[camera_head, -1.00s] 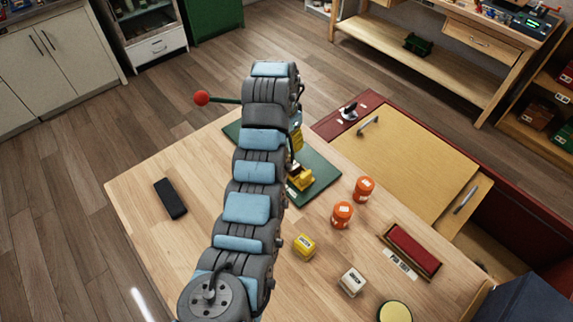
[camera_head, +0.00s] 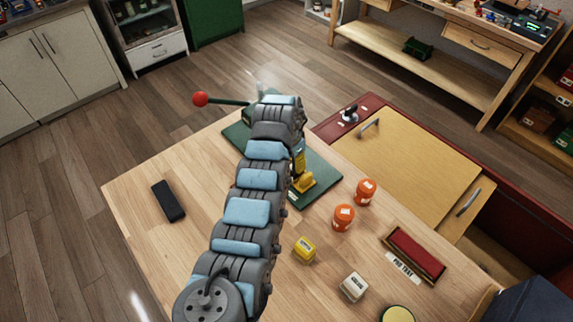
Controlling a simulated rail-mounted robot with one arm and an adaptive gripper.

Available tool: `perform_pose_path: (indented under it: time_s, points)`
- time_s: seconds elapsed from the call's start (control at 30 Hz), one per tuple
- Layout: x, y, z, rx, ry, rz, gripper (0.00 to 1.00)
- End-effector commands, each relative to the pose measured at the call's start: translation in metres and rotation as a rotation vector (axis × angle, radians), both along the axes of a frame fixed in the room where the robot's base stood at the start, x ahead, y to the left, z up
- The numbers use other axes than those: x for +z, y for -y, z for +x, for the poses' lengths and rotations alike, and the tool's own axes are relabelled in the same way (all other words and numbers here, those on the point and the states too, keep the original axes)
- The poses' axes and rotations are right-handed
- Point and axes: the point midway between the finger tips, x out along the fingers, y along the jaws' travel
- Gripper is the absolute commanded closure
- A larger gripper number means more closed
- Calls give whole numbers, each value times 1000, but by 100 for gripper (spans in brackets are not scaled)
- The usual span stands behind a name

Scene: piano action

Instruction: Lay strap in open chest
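I cannot pick out a strap for certain. A narrow wooden tray with a red lining (camera_head: 415,253) lies at the table's right side, with a small lettered label in front of it. I cannot tell which thing is the chest; a red-framed unit with a pale wooden panel and metal handles (camera_head: 400,160) stands beyond the table's right edge, and a dark blue box (camera_head: 530,304) shows at the bottom right corner. My arm reaches over the table toward its far corner. My gripper is hidden behind the arm's far end, above or beyond the green mat.
On the wooden table (camera_head: 150,240) are a green mat (camera_head: 318,187) with a yellow device (camera_head: 303,183), two orange jars (camera_head: 344,217), a yellow block (camera_head: 305,249), a white block (camera_head: 354,286) and a black bar (camera_head: 168,201). A red-knobbed lever (camera_head: 200,99) sticks out left. The table's left part is mostly clear.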

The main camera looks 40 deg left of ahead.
Motion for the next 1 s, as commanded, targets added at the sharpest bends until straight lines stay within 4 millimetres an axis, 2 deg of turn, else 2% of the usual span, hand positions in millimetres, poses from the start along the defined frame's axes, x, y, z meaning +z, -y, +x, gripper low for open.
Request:
perform_pose_path:
  time_s: [0.5,0.9,0.93,1.0]
  points:
    - [-34,1,6,0,-3,-1,43]
    - [-38,1,7,0,0,0,43]
    - [-38,1,7,0,0,0,46]
    - [-38,1,7,0,0,0,66]
